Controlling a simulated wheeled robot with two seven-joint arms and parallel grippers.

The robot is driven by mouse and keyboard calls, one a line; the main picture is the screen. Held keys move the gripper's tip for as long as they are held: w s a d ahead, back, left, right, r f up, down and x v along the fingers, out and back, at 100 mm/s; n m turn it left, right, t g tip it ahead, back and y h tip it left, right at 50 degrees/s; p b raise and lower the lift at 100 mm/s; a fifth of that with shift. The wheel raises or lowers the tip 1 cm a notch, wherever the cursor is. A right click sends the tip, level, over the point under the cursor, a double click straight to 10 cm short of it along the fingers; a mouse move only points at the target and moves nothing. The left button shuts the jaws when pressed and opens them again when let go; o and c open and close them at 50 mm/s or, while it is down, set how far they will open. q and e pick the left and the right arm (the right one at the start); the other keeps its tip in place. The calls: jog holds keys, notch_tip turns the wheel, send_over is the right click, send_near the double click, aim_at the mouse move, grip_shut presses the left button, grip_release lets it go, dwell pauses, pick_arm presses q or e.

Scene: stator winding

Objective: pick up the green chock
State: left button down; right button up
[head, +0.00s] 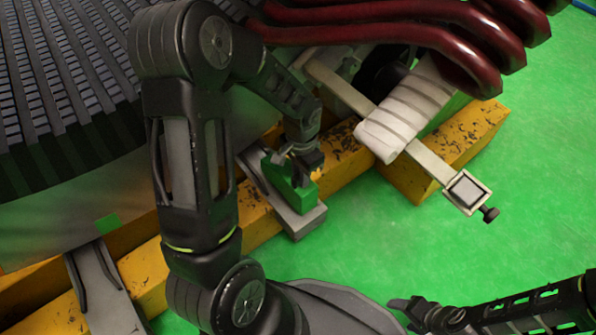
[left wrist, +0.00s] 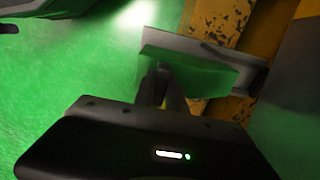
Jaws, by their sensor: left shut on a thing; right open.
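The green chock (head: 284,184) sits on a grey metal bracket (head: 302,222) by the yellow beam in the head view. My left gripper (head: 308,170) is down at the chock and shut on it. In the left wrist view the chock (left wrist: 198,82) shows beyond the left gripper's fingers (left wrist: 165,85), against the grey bracket. I cannot tell whether the chock is clear of the bracket. My right gripper (head: 428,314) is at the lower right of the head view, away from the chock, open and empty.
The yellow beam (head: 345,155) runs diagonally beneath the bracket. Dark red winding bars (head: 390,35) and a white wrapped block (head: 405,110) on a clamp bar stand to the upper right. The slotted stator (head: 60,90) fills the left. Green floor (head: 510,200) is clear at right.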

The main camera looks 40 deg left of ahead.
pick_arm(q)
jog(key=s+d+p, duration=0.1)
jog(key=s+d, duration=0.1)
jog(key=d, duration=0.6)
jog(key=s+d+p, duration=0.1)
jog(key=s+d, duration=0.2)
jog(key=d, duration=0.5)
pick_arm(e)
jog(key=r, duration=0.2)
jog(key=shift+s+r, duration=0.2)
jog(key=shift+r, duration=0.1)
pick_arm(q)
jog(key=shift+w, duration=0.1)
